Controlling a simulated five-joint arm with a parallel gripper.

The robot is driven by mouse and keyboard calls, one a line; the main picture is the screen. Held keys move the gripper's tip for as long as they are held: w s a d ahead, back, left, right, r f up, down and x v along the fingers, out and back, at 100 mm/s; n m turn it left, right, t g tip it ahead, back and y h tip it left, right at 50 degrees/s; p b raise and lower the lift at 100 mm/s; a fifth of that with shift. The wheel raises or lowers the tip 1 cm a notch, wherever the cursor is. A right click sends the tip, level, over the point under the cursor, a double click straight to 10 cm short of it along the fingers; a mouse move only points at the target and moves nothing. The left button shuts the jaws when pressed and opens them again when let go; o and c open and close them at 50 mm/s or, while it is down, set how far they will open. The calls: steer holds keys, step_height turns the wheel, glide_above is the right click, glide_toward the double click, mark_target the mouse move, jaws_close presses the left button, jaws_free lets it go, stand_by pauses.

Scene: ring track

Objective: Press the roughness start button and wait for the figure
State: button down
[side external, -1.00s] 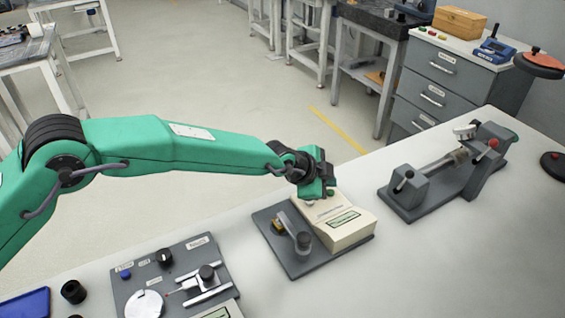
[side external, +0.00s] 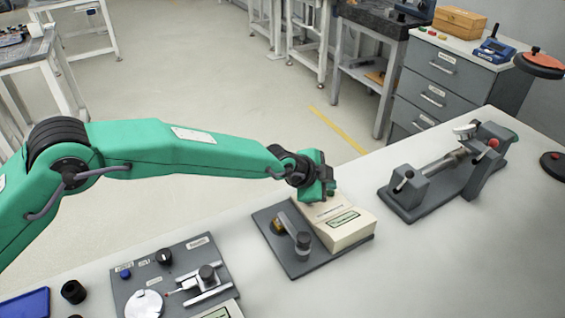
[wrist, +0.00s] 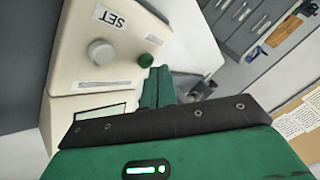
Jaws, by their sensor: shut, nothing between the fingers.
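A cream instrument box (side external: 345,222) stands on a dark grey base plate (side external: 272,236) on the bench; its top also shows in the wrist view (wrist: 75,25). It carries a green button (wrist: 146,60), a grey round knob (wrist: 100,52) and a label reading SET (wrist: 110,17). A green-framed display (side external: 344,219) is on its sloped face; its text is too small to read. My gripper (wrist: 158,72) is shut and empty, its green fingertips very close to the green button. I cannot tell whether they touch it. In the side view my gripper (side external: 328,191) is over the box's far end.
A bench device with a red knob (side external: 492,143) stands to the right. A panel with dials and a slide (side external: 185,278) lies at the front left, with a black cup (side external: 73,291) and a blue tray (side external: 28,304) beside it. The bench between the box and the right device is clear.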

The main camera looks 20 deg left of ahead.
steer(key=shift+f, duration=0.55)
stand_by(1.0)
steer(key=shift+r, duration=0.95)
steer(key=shift+r, duration=0.1)
steer(key=shift+r, duration=2.45)
steer(key=shift+a, duration=0.1)
